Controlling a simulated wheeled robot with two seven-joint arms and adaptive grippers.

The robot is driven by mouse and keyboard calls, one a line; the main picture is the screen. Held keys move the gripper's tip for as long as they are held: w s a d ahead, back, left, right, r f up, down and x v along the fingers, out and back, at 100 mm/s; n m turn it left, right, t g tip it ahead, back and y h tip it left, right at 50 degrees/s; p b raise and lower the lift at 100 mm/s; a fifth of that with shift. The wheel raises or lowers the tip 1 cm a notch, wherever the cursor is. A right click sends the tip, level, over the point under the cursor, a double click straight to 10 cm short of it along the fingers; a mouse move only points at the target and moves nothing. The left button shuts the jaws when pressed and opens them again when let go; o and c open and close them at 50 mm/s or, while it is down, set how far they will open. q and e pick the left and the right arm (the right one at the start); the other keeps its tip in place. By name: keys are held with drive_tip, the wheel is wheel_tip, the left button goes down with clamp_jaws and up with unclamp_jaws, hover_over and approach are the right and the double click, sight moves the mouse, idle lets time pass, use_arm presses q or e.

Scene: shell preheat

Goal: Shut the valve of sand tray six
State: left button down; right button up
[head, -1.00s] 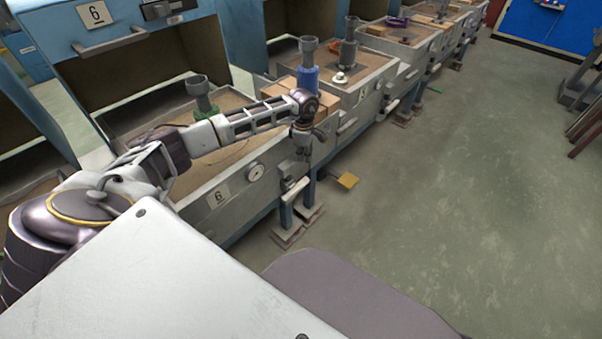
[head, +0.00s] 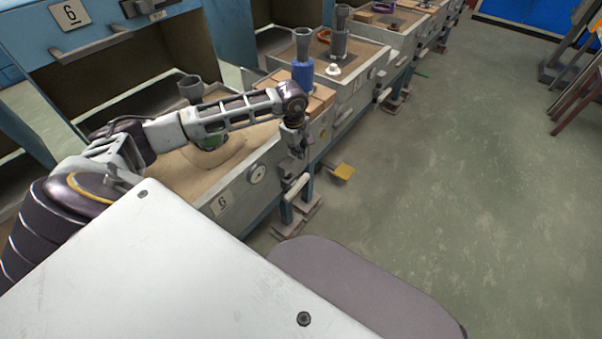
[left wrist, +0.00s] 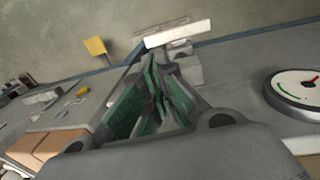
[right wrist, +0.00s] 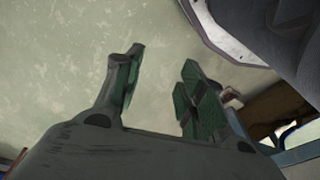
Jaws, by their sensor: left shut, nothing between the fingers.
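Sand tray six (head: 240,195) is a grey box of sand with a "6" plate and a round gauge (head: 257,174) on its front; the gauge also shows in the left wrist view (left wrist: 296,92). A valve with a pale bar handle (head: 296,187) sits at the tray's right front corner. In the left wrist view the bar (left wrist: 175,34) lies just beyond the fingertips. My left gripper (head: 295,148) points down above the valve, its fingers (left wrist: 163,92) shut and empty. Contact with the valve cannot be told. My right gripper (right wrist: 160,85) is open and empty over the floor.
A grey-topped pot (head: 192,88) stands in the tray's sand, partly behind my left arm. A blue cylinder (head: 302,70) and wooden blocks (head: 322,95) are at the right. A yellow pedal (head: 344,171) sticks out low.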

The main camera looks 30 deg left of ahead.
use_arm(q)
drive_tip(key=b, duration=0.3)
approach(301, 178)
drive_tip(key=f, duration=0.3)
drive_tip(key=w+f, duration=0.1)
drive_tip(key=f, duration=0.1)
drive_tip(key=shift+d, duration=0.1)
drive_tip(key=shift+f, duration=0.9)
drive_tip(key=shift+w+f, duration=0.1)
use_arm(e)
drive_tip(key=shift+t+y, duration=0.3)
drive_tip(key=shift+t, duration=0.1)
drive_tip(key=r, duration=0.2)
drive_tip(key=w+a+r, duration=0.1)
drive_tip(key=r, duration=0.1)
use_arm(q)
drive_tip(key=shift+f, duration=0.1)
use_arm(e)
drive_tip(key=shift+s+f, duration=0.1)
use_arm(q)
drive_tip(key=shift+f, duration=0.1)
